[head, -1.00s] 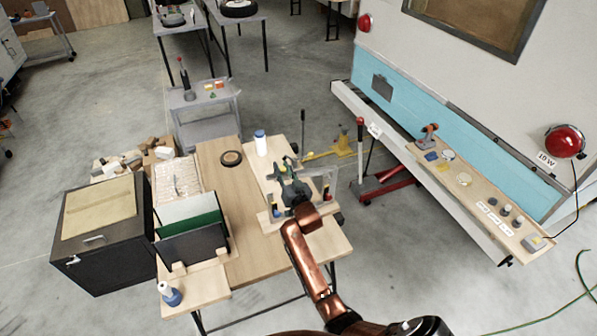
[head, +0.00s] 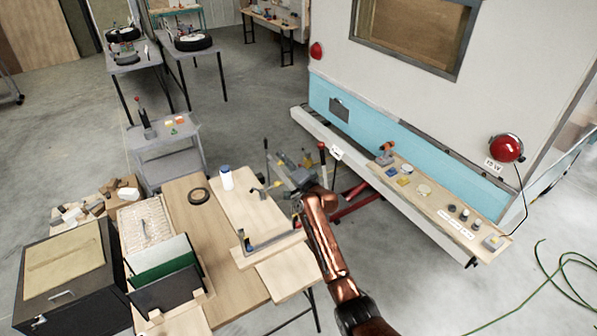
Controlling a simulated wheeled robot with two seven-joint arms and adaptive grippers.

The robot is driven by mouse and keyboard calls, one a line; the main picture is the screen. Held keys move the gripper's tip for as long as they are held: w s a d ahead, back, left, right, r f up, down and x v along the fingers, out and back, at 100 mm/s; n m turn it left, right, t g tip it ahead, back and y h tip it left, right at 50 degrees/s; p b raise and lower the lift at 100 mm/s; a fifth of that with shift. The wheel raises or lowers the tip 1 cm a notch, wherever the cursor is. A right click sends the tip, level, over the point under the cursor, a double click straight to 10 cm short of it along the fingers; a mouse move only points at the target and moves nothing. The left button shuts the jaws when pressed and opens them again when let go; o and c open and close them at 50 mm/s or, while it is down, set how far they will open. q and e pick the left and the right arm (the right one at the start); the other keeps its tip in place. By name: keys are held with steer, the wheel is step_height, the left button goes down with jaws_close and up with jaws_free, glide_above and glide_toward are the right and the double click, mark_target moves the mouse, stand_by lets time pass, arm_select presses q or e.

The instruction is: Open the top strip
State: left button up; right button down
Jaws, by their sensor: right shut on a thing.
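My right gripper (head: 296,179), on a copper-coloured arm, is just beyond the right edge of the wooden table (head: 196,222). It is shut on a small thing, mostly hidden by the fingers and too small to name. A grey bracket-like fixture (head: 270,241) sits on a pale board (head: 238,200) at the table's right side, apart from the gripper. I cannot tell which part is the top strip. My left gripper is not in view.
A black box (head: 66,275) is at left. The camper's shelf (head: 440,200) holds small parts at right. Open floor lies at the lower right, with a green hose (head: 563,262).

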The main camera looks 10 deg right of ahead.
steer(key=w+d+r+m, duration=0.1)
steer(key=w+d+m, duration=0.1)
steer(key=d, duration=0.4)
steer(key=shift+w+d+m, duration=0.15)
steer(key=shift+d+m, duration=0.2)
steer(key=shift+m, duration=0.35)
steer(key=shift+r, duration=0.1)
steer(key=c, duration=1.7)
jaws_free()
steer(key=shift+o, duration=0.2)
steer(key=v, duration=1.2)
